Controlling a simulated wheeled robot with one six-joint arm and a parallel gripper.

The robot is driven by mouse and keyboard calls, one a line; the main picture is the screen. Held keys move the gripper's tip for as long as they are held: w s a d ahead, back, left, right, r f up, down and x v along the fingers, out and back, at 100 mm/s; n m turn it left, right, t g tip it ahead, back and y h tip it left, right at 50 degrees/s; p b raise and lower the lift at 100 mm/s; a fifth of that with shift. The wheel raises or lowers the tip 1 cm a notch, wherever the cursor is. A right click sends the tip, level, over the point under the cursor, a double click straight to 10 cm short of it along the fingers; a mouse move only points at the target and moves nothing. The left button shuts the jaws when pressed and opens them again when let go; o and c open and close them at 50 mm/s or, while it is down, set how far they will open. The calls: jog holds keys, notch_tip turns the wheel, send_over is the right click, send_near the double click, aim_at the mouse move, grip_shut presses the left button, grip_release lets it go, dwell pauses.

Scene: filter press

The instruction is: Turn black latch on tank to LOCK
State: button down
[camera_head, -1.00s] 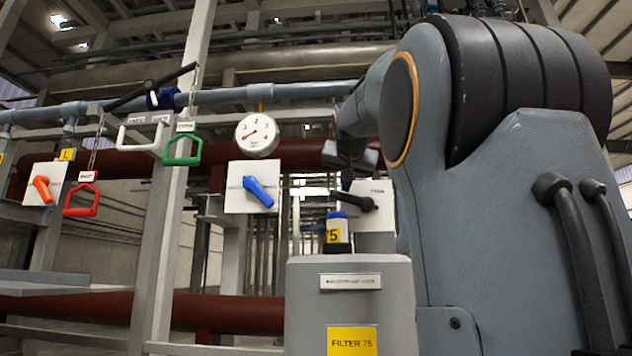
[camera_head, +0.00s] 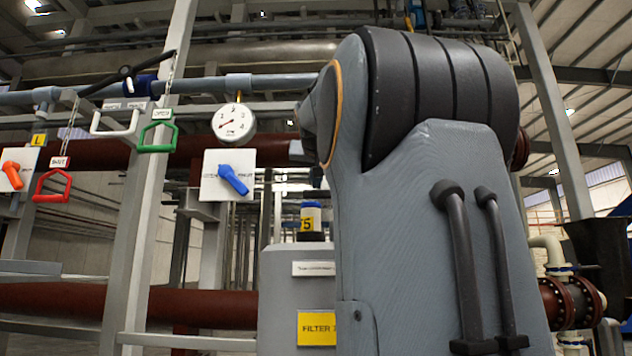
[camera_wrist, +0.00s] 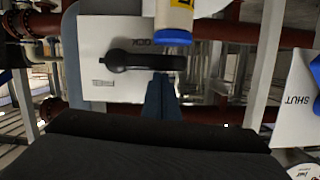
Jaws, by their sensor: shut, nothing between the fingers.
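The black latch (camera_wrist: 143,61) lies across a white plate (camera_wrist: 100,30) in the wrist view, its bar running sideways with the rounded pivot end at left. Upside-down lettering that appears to read LOCK is above the bar, and a small label is below its left end. My gripper (camera_wrist: 161,78) is shut and empty, its dark blue fingertips just below the bar's right part in the picture. I cannot tell whether they touch it. The grey tank (camera_head: 275,290) carries a yellow FILTER label.
A blue-capped bottle (camera_head: 310,222) stands on the tank, close to the latch; it also shows in the wrist view (camera_wrist: 174,18). A blue handle (camera_head: 233,180) on a white plate, a gauge (camera_head: 234,124), and green (camera_head: 158,137) and red (camera_head: 52,186) hanging handles are at left.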

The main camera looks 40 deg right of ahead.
jog(key=s+a+r, duration=0.6)
jog(key=a, duration=0.1)
jog(key=shift+s+r, duration=0.25)
jog(key=shift+s, duration=0.15)
dwell(0.5)
jog(key=shift+f, duration=0.1)
